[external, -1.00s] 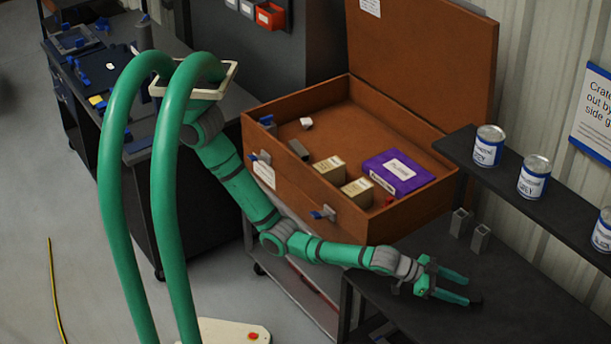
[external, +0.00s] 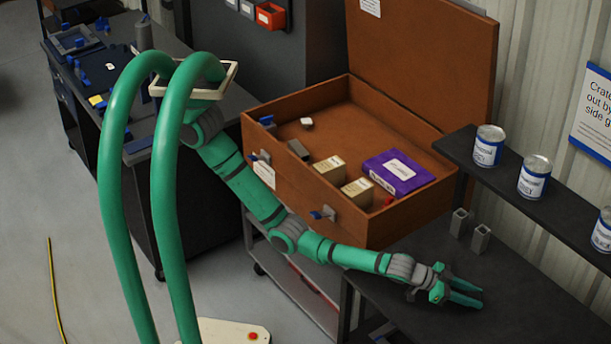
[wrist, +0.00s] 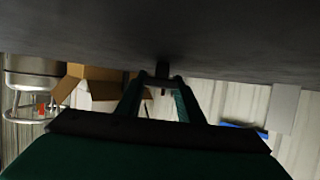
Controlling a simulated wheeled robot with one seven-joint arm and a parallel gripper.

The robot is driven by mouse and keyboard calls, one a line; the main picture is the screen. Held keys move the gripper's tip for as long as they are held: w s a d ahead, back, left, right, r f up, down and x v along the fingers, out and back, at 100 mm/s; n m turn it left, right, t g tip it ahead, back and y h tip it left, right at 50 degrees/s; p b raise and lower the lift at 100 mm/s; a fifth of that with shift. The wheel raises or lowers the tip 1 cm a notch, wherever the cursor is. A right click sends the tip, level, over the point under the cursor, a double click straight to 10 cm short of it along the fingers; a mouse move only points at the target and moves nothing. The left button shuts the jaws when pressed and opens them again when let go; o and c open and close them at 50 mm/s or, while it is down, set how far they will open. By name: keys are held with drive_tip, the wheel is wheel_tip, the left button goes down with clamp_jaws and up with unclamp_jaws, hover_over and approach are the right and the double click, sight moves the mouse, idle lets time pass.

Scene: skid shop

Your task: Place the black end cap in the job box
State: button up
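My gripper (external: 481,297) is low over the dark bench top (external: 395,312) at the lower right, its fingers pointing right. The fingers are partly closed, with a narrow gap between them. In the wrist view, a small dark piece, apparently the black end cap (wrist: 163,69), sits at the fingertips and spans the gap. The fingers hide it in the external view. The job box (external: 375,228) is the open brown box behind my arm, its lid raised. It holds a purple box (external: 397,172), two small tan cartons (external: 330,169) and smaller pieces.
Two grey square tubes (external: 481,239) stand on the bench behind my gripper. A dark shelf (external: 510,184) with several labelled cans (external: 489,146) is above the bench at the right. The job box's front wall with its latches (external: 323,213) rises beside my forearm.

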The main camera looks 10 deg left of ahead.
drive_tip(key=c, duration=0.3)
drive_tip(key=shift+r, duration=0.1)
drive_tip(key=shift+c, duration=0.2)
drive_tip(key=shift+r, duration=0.6)
drive_tip(key=w+a+r, duration=0.3)
drive_tip(key=a+r, duration=0.8)
drive_tip(key=a, duration=0.2)
drive_tip(key=shift+a+r, duration=0.3)
drive_tip(key=shift+a, duration=0.1)
